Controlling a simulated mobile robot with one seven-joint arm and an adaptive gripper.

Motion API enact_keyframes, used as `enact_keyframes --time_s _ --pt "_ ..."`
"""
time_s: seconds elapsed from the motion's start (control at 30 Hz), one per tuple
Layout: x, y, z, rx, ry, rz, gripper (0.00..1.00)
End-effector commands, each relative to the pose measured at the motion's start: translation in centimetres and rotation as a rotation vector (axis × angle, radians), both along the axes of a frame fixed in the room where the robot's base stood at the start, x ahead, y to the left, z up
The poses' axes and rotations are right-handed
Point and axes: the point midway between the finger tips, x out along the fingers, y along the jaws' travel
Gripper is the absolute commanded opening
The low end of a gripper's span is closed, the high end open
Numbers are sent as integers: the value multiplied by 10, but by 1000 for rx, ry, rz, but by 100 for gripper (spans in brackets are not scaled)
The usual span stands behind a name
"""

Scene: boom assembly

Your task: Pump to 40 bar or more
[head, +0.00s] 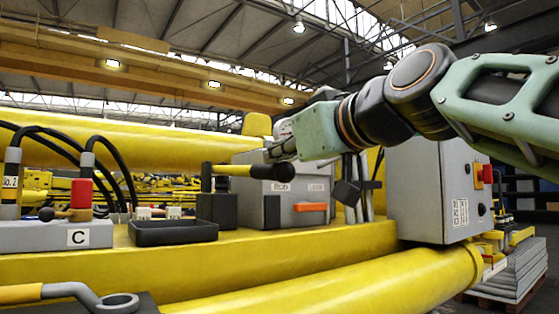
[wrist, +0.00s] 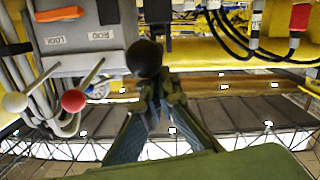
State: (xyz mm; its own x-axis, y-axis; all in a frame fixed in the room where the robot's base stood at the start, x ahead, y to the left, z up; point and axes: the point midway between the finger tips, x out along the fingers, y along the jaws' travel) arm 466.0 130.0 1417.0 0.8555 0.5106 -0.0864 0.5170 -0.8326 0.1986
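The pump lever has a yellow-and-black handle (head: 222,170) ending in a black ball knob (head: 265,171). It lies about level, out from a black pump block (head: 217,209) on the yellow boom. My gripper (head: 271,154) is just above the knob. In the wrist view the knob (wrist: 145,57) sits just beyond the fingertips (wrist: 160,86), which are drawn close together with nothing seen between them. I cannot tell whether they touch the knob. A round white gauge (wrist: 97,90) shows partly in the wrist view; its reading is too small to tell.
A grey box with an orange handle (head: 310,207) stands behind the lever. Levers with a red knob (wrist: 74,101) and a white knob (wrist: 15,102) stand nearby. A grey cabinet (head: 425,190) is at right; a black tray (head: 173,232) and hoses are at left.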

Motion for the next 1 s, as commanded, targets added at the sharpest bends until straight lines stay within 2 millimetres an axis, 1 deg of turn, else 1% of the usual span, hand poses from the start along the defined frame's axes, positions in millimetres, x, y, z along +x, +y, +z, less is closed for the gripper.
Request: enact_keyframes --time_s 0.03,0.2,0.3,0.4,0.6,1.0 --pt "-13 -9 1 2 -2 -2 0" --pt "-46 -28 3 4 -5 0 0" --pt "-62 -38 5 4 -6 -1 0" --pt "-75 -45 5 4 -5 1 0" --pt "-86 -52 6 5 -6 2 0" --pt "-87 -52 6 5 -6 2 0"
